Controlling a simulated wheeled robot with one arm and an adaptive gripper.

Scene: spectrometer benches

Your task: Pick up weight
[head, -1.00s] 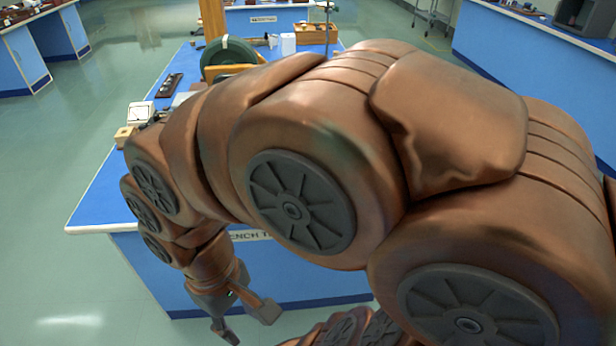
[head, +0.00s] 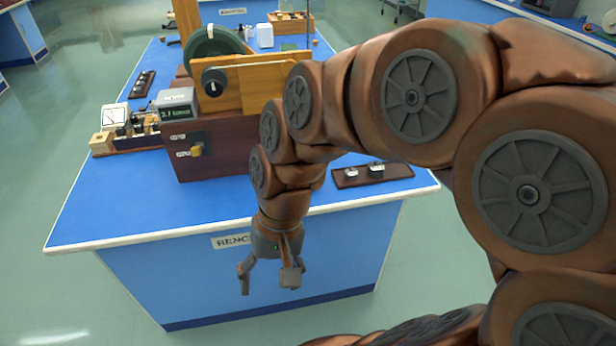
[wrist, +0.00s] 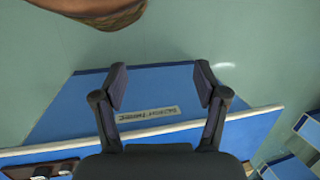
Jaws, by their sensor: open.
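No weight is clearly identifiable. Two small silvery pieces (head: 363,170), too small to name with certainty, sit on a dark wooden tray (head: 404,170) at the front right of the bench in the head view. A dark tray edge with pieces also shows at the lower left of the wrist view (wrist: 40,169). My gripper (head: 267,281) is open and empty. It points down in front of the bench's front edge, below the blue top and left of the tray. In the wrist view its two fingers (wrist: 160,86) are spread before the bench's labelled front.
The blue bench (head: 120,222) carries a brown wooden box (head: 225,150), a green digital display (head: 176,104), a dark green wheel (head: 213,48) and a small apparatus (head: 125,128). The front left of its top is clear. Open floor (head: 60,290) lies around it.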

